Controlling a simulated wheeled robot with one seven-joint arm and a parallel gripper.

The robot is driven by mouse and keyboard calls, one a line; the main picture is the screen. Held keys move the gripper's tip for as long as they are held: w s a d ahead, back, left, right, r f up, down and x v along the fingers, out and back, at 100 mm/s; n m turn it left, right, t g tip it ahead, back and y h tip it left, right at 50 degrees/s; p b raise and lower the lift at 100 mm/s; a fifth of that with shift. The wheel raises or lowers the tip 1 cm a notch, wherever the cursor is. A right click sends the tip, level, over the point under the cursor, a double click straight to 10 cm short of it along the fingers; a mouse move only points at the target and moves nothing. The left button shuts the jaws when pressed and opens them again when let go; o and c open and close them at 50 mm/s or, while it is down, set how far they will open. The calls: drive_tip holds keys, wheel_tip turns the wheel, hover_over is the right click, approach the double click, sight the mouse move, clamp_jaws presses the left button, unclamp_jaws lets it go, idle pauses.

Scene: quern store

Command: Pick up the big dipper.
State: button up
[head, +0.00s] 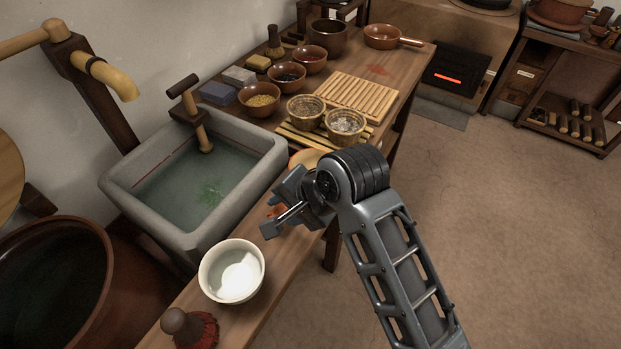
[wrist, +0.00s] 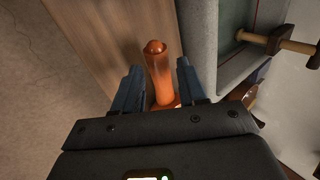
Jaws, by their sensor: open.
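An orange-brown handle with a rounded knob end, which looks like the big dipper's (wrist: 156,62), lies over the wooden bench in the wrist view. It runs between the two fingers of my gripper (wrist: 160,72), with a gap visible on each side. In the head view, my gripper (head: 271,214) is over the bench beside the stone sink. A small orange patch of the dipper (head: 277,210) shows between the fingers there. A pale rounded rim (head: 304,157) shows behind the wrist; I cannot tell whether it belongs to the dipper. The rest is hidden by my arm and gripper.
The stone sink (head: 265,158) with water and a wooden tap stands left of my gripper. A white bowl (head: 231,272) and a red-bristled brush (head: 190,329) are nearer on the bench (head: 285,277). Two woven cups (head: 345,124), a slatted rack (head: 362,96) and several brown bowls are farther back.

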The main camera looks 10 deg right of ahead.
sight(282, 210)
drive_tip(key=shift+x, duration=2.3)
drive_tip(key=shift+d+f, duration=0.1)
drive_tip(key=shift+d, duration=0.1)
clamp_jaws()
